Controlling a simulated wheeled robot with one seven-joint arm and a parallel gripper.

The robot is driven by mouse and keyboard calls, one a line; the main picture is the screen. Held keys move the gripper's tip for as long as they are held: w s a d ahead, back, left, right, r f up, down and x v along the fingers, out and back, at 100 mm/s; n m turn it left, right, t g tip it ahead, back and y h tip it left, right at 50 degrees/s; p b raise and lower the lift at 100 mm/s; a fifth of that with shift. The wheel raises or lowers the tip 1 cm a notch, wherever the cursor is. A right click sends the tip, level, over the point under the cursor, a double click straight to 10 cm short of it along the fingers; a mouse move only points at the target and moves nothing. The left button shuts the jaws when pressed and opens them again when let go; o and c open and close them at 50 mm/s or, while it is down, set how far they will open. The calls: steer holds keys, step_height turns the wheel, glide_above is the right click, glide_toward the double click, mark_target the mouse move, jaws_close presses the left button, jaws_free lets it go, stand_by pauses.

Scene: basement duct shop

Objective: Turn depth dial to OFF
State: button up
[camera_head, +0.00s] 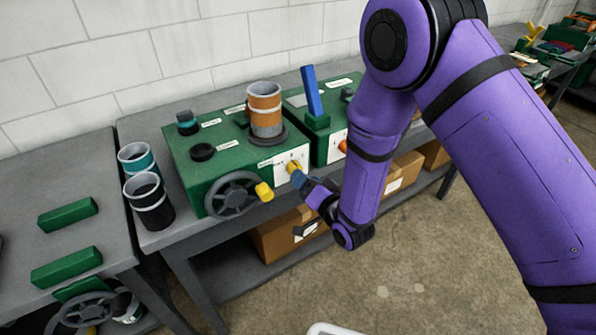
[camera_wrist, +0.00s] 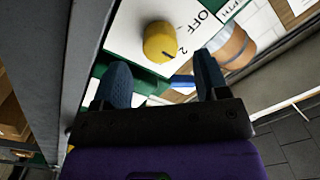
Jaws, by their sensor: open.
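The depth dial is a yellow knob (camera_head: 293,167) on a white label plate on the front of the left green machine box (camera_head: 215,165). In the wrist view the yellow dial (camera_wrist: 159,41) sits beside printed "OFF" and "2" on the white plate (camera_wrist: 200,22). Part of the word "DEPTH" shows above. My gripper (camera_head: 302,180) is close in front of the dial. In the wrist view my gripper (camera_wrist: 162,82) has its two blue fingers apart, with the dial just beyond the tips, roughly between them. Nothing is held.
A grey handwheel with a yellow handle (camera_head: 264,191) sticks out left of the dial. A second green box with a blue lever (camera_head: 311,92) stands to the right. Cups (camera_head: 149,200) stand at left on the bench. Cardboard boxes (camera_head: 287,236) lie below. The floor in front is clear.

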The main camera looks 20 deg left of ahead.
steer(key=shift+x, duration=2.25)
steer(key=c, duration=0.9)
